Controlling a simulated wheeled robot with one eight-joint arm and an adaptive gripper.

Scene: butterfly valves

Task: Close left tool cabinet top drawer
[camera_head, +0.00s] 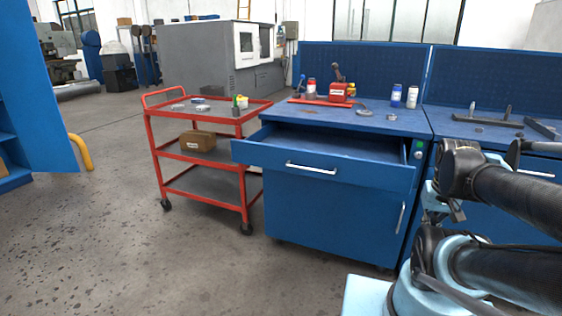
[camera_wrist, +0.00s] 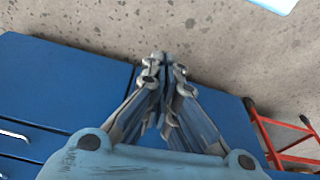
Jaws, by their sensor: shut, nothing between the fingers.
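The left tool cabinet (camera_head: 325,220) is blue, with a door in its lower part. Its top drawer (camera_head: 325,168) is pulled out, and its inside shows empty. The drawer front has a silver handle (camera_head: 311,168). My gripper (camera_wrist: 165,62) shows in the wrist view with its fingers together and nothing between them. Blue cabinet surfaces lie behind the fingers there. In the head view my arm is at the right of the open drawer; the fingers are not clear there, and I cannot tell whether they touch anything.
A red cart (camera_head: 247,190) stands close to the cabinet's left side and also shows in the wrist view (camera_wrist: 268,135). A second blue bench (camera_head: 480,140) adjoins at the right. Bottles and tools stand on the tops. The floor in front is clear.

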